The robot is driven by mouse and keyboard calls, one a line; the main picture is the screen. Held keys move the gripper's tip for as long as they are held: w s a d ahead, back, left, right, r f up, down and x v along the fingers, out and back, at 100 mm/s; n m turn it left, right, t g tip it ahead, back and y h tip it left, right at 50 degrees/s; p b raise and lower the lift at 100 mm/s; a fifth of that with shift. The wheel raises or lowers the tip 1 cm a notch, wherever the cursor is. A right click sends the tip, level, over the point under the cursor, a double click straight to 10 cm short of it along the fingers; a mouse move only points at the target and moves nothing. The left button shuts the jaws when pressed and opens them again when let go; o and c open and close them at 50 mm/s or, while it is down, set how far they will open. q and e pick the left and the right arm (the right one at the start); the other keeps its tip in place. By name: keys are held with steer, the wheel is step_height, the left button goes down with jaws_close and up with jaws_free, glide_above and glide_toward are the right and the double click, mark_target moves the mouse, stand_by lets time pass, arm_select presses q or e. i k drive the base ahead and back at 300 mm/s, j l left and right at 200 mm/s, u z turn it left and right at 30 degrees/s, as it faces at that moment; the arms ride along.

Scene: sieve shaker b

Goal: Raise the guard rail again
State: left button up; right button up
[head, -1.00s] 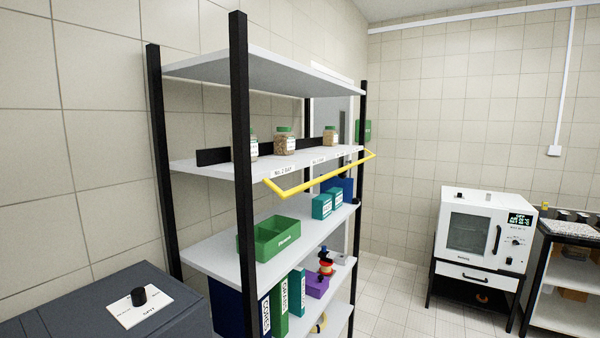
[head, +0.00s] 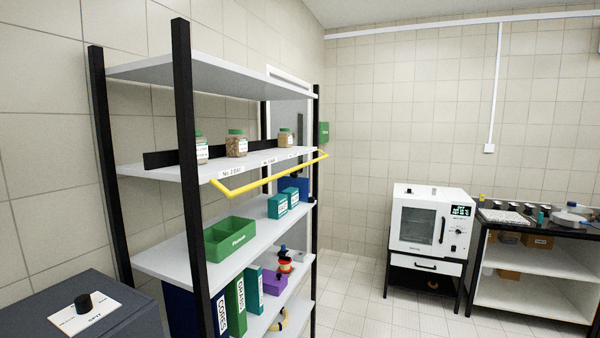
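The yellow guard rail (head: 270,177) hangs at the front of the second shelf (head: 150,169) from the top. Its bar sits a little below the shelf edge, with its end arms reaching out from the shelf. Several jars with green lids, including a middle jar (head: 237,144), stand on that shelf behind the rail. The left jar is partly hidden by the black front post. Neither of my grippers shows in the head view.
The black-posted rack (head: 183,120) also holds a green bin (head: 230,240), teal boxes (head: 278,206) and binders (head: 236,305). A dark cabinet (head: 130,310) stands at front left. A white oven (head: 420,220) and a bench (head: 530,285) stand right. The floor (head: 345,290) between is clear.

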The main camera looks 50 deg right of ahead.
mark_target(292, 171)
steer(key=k, duration=0.5)
steer(key=z, duration=2.7)
steer(key=i+j, duration=0.15)
steer(key=i, duration=0.55)
steer(key=i+u, duration=0.15)
steer(key=i, duration=0.65)
